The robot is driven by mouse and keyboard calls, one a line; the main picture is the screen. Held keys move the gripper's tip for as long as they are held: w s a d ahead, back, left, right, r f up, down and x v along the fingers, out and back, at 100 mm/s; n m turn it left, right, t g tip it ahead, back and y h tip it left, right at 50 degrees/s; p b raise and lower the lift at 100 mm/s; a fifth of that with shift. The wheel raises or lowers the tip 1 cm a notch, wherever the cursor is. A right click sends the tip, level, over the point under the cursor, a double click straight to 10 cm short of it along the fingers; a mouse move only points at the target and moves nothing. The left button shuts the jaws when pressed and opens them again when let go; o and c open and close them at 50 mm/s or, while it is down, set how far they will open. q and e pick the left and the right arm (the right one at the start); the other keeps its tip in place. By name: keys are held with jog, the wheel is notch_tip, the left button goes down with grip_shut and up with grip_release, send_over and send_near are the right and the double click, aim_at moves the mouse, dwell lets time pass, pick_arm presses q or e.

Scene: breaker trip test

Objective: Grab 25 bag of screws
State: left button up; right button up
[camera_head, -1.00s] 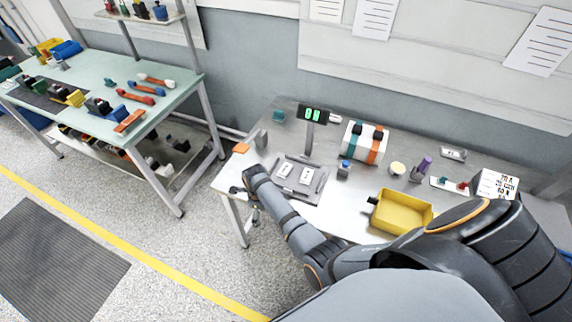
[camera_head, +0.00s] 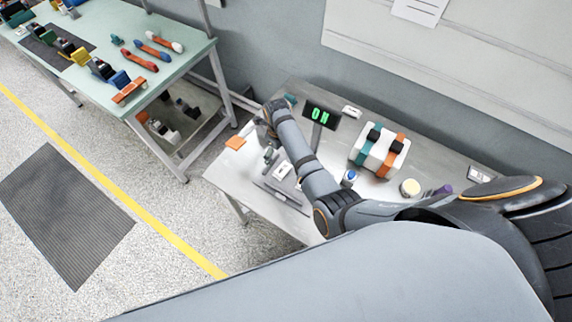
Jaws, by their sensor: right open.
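No bag of screws can be made out in this view. My right gripper (camera_head: 266,120) is over the back left part of the metal test table (camera_head: 228,178), left of the display with green characters (camera_head: 321,114). It is open, its fingers are small in the picture, and I see nothing held in it. A grey fixture (camera_head: 283,190) with white labelled parts lies below my right forearm, which partly hides it. My left gripper is not in view.
A blue button (camera_head: 349,176), a cream round piece (camera_head: 410,187) and a purple-topped item (camera_head: 443,190) stand along the table. An orange square (camera_head: 236,142) lies at its left edge. Floor is clear between the tables.

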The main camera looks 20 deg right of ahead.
aim_at(280, 167)
jog(key=f+b, duration=0.1)
jog(key=f, duration=0.1)
jog(key=f+b, duration=0.2)
jog(key=shift+s+a+f, duration=0.2)
jog(key=shift+f, duration=0.15)
jog(key=shift+w+d+f, duration=0.15)
jog(key=shift+d+f, duration=0.05)
jog(key=shift+w+f+b, duration=0.1)
jog(key=shift+f+b, duration=0.4)
jog(key=shift+b, duration=0.2)
notch_tip(280, 167, down, 4)
jog(key=b, duration=0.5)
jog(key=shift+f, duration=0.1)
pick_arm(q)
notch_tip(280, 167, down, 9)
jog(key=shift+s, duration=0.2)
pick_arm(e)
jog(key=shift+w, duration=0.1)
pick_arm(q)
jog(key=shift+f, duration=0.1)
pick_arm(e)
jog(key=shift+r, duration=0.2)
jog(key=shift+c, duration=0.5)
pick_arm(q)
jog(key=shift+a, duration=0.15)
pick_arm(e)
jog(key=c, duration=1.2)
